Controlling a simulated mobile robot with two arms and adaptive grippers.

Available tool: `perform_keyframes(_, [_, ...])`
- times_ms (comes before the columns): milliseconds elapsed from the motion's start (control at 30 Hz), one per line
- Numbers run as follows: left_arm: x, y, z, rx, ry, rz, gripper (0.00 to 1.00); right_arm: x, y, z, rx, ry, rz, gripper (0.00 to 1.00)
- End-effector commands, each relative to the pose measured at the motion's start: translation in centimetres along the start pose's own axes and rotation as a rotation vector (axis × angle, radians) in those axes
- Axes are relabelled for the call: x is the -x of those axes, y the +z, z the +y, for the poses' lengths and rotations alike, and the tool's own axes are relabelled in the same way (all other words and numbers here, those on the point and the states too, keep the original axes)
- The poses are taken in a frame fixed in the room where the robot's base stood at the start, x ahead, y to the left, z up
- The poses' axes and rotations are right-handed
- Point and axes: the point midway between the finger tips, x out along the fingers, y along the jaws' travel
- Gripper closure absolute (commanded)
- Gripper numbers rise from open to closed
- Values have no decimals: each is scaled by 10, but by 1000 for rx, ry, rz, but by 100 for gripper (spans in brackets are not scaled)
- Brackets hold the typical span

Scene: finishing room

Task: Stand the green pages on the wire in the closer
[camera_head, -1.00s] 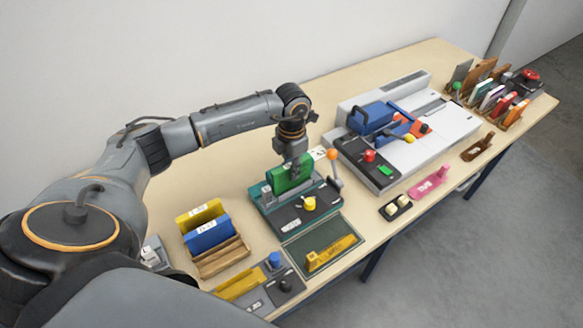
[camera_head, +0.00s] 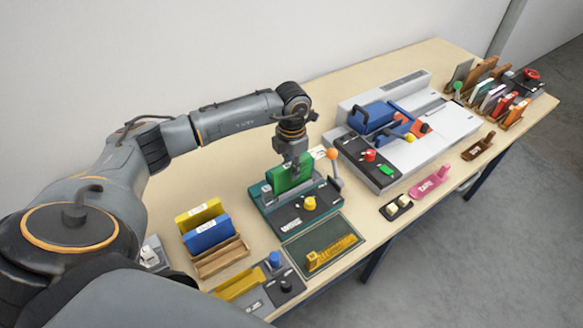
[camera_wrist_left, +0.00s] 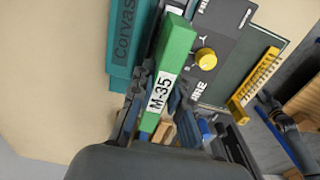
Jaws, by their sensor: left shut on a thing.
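The green pages (camera_head: 288,173) stand upright at the teal wire closer (camera_head: 268,215), which has a yellow knob and a lever with an orange ball. My left gripper (camera_head: 291,155) is above the closer, shut on the top of the green pages. In the left wrist view the green pages (camera_wrist_left: 173,50), labelled M-35, run between the fingers, beside the closer's teal back (camera_wrist_left: 122,55). Whether the pages' lower edge sits on the wire is hidden. My right gripper is not in view.
A wooden rack (camera_head: 222,258) with yellow and blue pages stands left of the closer. A dark mat (camera_head: 300,250) with a yellow piece (camera_head: 330,253) lies in front. A large grey machine (camera_head: 440,125) stands to the right.

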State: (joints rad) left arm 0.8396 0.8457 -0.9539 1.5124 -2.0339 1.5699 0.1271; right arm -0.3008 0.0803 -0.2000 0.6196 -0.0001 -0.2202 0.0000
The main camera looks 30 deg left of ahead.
Motion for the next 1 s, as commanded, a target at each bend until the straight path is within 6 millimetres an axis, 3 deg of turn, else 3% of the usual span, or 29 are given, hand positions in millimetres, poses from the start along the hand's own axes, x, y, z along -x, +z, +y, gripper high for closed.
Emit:
perform_keyframes(833, [-13,0,0,0,0,-1,100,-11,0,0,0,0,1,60])
perform_keyframes(867, [-11,0,0,0,0,-1,78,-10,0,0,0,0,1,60])
perform_keyframes(1000, [-11,0,0,0,0,-1,74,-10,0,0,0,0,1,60])
